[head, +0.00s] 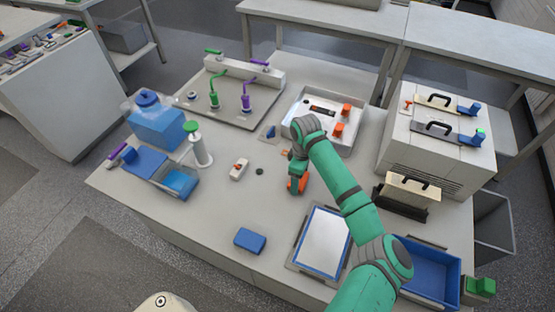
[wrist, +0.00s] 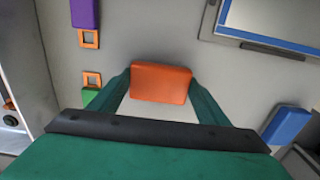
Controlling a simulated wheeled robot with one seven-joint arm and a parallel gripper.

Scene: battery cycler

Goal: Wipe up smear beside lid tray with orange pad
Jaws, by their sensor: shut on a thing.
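My gripper (head: 297,186) is shut on the orange pad (wrist: 160,82), which sits between the green fingers in the wrist view. In the head view the pad (head: 297,184) shows low over the bench or on it; I cannot tell if it touches. A white-walled tray (head: 351,148) with orange-topped pieces lies beyond my gripper; its edge appears to show at the left of the wrist view. I cannot tell if this is the lid tray. A blue-bordered tray (head: 313,276) lies nearer, also at the wrist view's upper right (wrist: 270,42). I make out no smear in either view.
Purple (wrist: 86,14) and green (wrist: 90,97) pieces with orange square ends lie close by. A blue block (head: 250,240) lies at the bench's front. A white device (head: 239,170) and small dark disc (head: 260,171) stand left of my gripper. Bench between is bare.

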